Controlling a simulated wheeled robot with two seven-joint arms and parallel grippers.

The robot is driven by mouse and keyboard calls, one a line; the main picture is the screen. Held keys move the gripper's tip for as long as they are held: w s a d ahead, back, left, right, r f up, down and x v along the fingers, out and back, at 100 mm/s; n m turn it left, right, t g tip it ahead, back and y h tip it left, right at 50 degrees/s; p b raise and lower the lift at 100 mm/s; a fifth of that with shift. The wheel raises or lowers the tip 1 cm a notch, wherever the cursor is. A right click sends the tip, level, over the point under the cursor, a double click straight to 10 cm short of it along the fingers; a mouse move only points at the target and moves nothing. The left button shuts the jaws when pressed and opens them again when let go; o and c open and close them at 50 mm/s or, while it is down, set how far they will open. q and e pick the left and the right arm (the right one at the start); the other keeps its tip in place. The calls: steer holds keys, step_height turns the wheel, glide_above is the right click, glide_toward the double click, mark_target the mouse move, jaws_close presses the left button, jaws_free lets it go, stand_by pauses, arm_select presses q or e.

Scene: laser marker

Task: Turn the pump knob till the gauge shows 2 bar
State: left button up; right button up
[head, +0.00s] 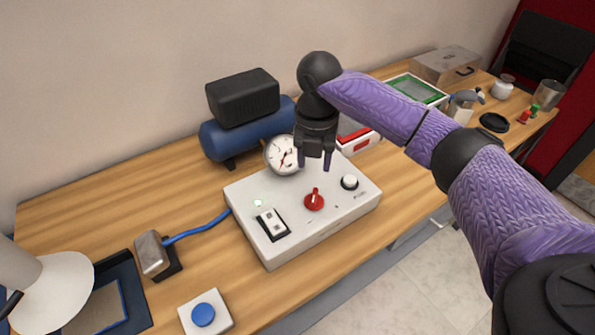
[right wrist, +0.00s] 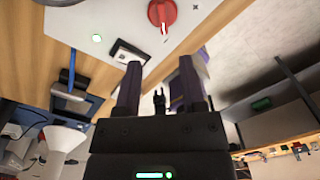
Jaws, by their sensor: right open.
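The white control box (head: 290,240) sits on the wooden table. On its top are a red knob (head: 314,200), a black-and-white round knob (head: 349,182), a white rocker switch (head: 271,223) and a small lit green lamp (head: 258,203). The round pressure gauge (head: 281,155) stands at the box's back edge; its reading is too small to tell. My right gripper (head: 314,164) is open and empty above the back of the box, pointing down, apart from the knobs. The red knob also shows in the right wrist view (right wrist: 162,13), beyond the fingers (right wrist: 160,85). My left gripper is not in view.
A blue tank with a black motor (head: 243,98) stands behind the box. A blue hose (head: 200,228) runs to a metal block (head: 153,255) at left. A blue button (head: 203,314) is at the front. Trays and small containers stand at the far right.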

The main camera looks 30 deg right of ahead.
steer(key=b, duration=0.2)
glide_above(314, 198)
step_height(314, 198, down, 5)
steer(key=shift+f, duration=0.1)
step_height(314, 198, down, 4)
steer(key=shift+f+b, duration=0.2)
steer(key=shift+b, duration=0.15)
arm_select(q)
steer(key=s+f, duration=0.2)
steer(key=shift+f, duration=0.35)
arm_select(e)
jaws_close()
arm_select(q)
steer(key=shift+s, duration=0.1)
